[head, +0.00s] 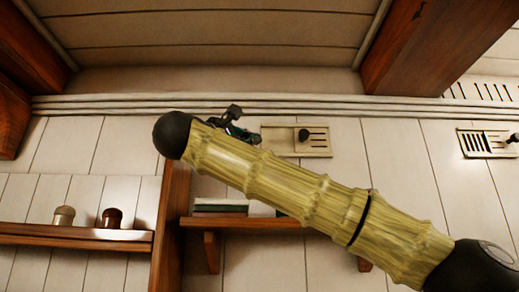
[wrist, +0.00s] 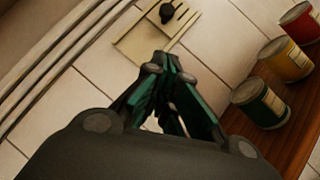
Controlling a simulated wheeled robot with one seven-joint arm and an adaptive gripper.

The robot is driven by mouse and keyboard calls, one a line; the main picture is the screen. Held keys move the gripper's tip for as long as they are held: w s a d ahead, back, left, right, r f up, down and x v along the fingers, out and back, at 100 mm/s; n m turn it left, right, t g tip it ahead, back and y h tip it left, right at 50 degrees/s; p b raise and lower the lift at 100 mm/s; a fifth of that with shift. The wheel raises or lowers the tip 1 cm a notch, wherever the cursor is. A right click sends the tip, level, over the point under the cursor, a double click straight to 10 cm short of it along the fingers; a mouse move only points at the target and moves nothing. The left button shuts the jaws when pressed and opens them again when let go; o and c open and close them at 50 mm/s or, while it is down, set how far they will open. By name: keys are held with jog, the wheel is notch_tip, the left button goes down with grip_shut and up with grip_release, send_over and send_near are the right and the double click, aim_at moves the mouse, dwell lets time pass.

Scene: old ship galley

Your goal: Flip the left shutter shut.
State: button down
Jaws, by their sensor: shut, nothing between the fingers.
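The left shutter (head: 290,148) is a pale plate on the plank wall with a dark knob (head: 303,135) near its middle. A few slots show at its right end; my gripper and arm cover part of its left side. The plate (wrist: 132,42) and its dark knob (wrist: 167,12) also show in the wrist view. My gripper (head: 236,128) is at the plate's left end, with its fingers closed together and empty. In the wrist view the fingertips (wrist: 162,66) overlap the plate's near edge, away from the knob. I cannot tell whether they touch it.
A second vent (head: 486,143) with dark open slots is at the far right. A wooden shelf (head: 255,223) runs below the left plate; red (wrist: 299,22), yellow (wrist: 287,60) and green (wrist: 262,103) tins stand on it. Two small jars (head: 64,216) (head: 112,218) stand on a left shelf. Wooden beams (head: 425,45) hang above.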

jog(key=shift+b+v, duration=0.35)
jog(key=shift+v, duration=1.45)
jog(key=shift+w, duration=0.1)
